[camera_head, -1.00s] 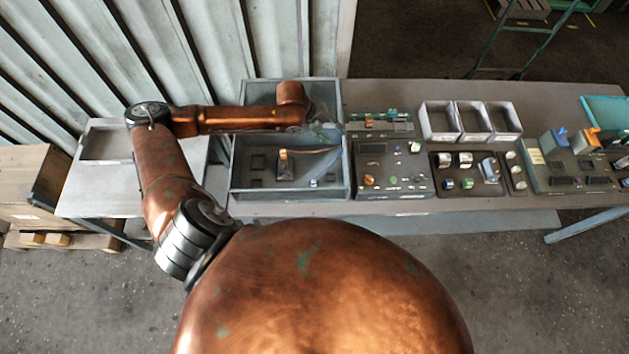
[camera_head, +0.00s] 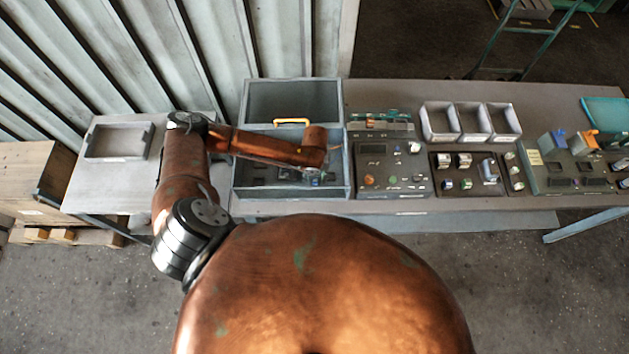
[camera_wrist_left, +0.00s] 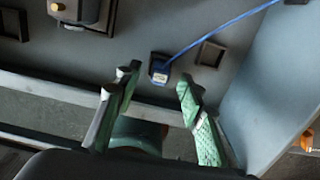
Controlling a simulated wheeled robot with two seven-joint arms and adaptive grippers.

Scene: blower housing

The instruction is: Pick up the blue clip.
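The blue clip (camera_wrist_left: 159,71) shows in the left wrist view as a small blue piece with a pale label, on the grey floor of a bin near its front wall. A thin blue strand runs from it toward the upper right. My left gripper (camera_wrist_left: 157,86) is open, its two green-padded fingers on either side of the clip in the picture. I cannot tell whether they touch it. In the head view the left gripper (camera_head: 317,176) is low over the front bin (camera_head: 240,178), and my arm hides much of that bin's inside. My right gripper is not in view.
The bin's side wall (camera_wrist_left: 267,100) is close to the right of the fingers, and its front wall is near below. A dark square socket (camera_wrist_left: 210,54) lies right of the clip. A control panel (camera_head: 392,180) and three grey trays (camera_head: 470,121) stand to the right.

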